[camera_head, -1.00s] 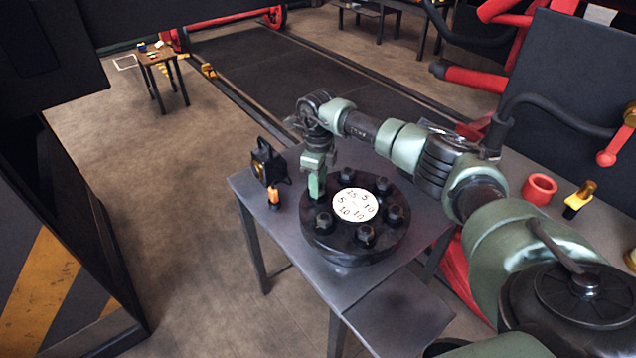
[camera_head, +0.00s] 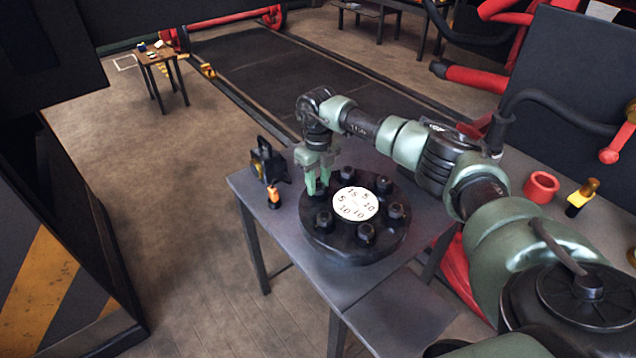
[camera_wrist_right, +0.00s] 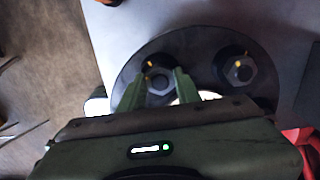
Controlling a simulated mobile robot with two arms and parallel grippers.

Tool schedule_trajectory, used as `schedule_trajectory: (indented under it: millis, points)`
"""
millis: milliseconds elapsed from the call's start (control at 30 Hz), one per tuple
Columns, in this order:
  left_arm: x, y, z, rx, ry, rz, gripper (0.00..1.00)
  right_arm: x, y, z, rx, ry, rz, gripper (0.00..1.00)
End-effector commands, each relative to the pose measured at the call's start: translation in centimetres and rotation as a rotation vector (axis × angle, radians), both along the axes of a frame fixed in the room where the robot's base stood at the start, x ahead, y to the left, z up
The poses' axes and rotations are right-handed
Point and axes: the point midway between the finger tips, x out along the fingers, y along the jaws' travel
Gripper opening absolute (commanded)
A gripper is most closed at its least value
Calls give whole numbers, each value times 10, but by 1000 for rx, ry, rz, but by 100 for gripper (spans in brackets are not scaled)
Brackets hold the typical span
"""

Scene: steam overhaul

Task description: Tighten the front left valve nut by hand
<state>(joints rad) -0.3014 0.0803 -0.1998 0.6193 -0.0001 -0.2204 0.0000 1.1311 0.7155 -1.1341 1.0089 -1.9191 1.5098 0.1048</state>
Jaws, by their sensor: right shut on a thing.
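A round dark valve cover (camera_head: 352,246) with a white numbered disc (camera_head: 355,204) and several dark nuts around its rim lies on a grey table. My right gripper (camera_head: 318,190) points down at the cover's left edge. In the right wrist view, its two green fingers (camera_wrist_right: 165,88) straddle a dark hex nut (camera_wrist_right: 158,80) with a yellow mark, one finger on each side, and are shut on it. A second yellow-marked nut (camera_wrist_right: 240,72) sits to the right, apart from the fingers. In the head view the gripped nut is mostly hidden by the fingers. My left gripper is not in view.
A black lantern-like object (camera_head: 267,160) and a small orange item (camera_head: 273,197) stand left of the cover. A red ring (camera_head: 541,187) and a yellow-and-black item (camera_head: 582,198) lie on the right bench. The table's front part is clear.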

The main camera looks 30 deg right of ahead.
Motion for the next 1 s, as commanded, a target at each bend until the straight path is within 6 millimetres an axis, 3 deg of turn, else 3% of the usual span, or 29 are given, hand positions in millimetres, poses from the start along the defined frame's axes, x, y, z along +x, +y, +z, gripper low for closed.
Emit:
schedule_trajectory:
  millis: [500,1000]
  points:
    - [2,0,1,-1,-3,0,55,1,-1,2,-1,-3,-430,0]
    - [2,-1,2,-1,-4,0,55,1,-1,2,0,-5,-587,0]
